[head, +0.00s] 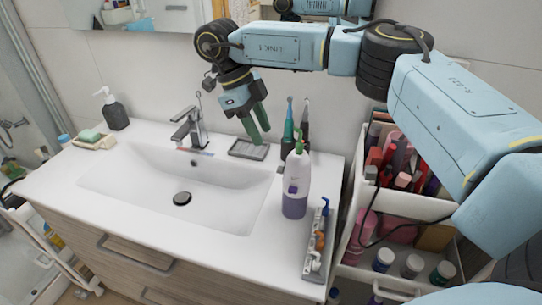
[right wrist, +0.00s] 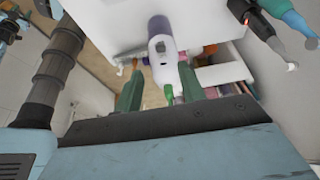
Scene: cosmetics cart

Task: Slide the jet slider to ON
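A white bottle-shaped device (head: 297,178) with a green tip and a purple lower part stands upright on the counter, right of the basin. It also shows in the right wrist view (right wrist: 164,62), with a small dark mark on its white body. This may be the jet slider, but its setting is too small to read. My right gripper (head: 257,127) has green fingers and is open and empty. It hangs above the back of the counter, behind and left of the device, apart from it. Its fingers also show in the right wrist view (right wrist: 160,90). My left gripper is out of view.
Toothbrush-like handles (head: 289,128) stand close to the right gripper, by a grey soap tray (head: 248,149). A faucet (head: 190,128) is to the left. A narrow tray of small items (head: 307,262) lies at the front right. A filled cart (head: 410,203) stands right of the counter.

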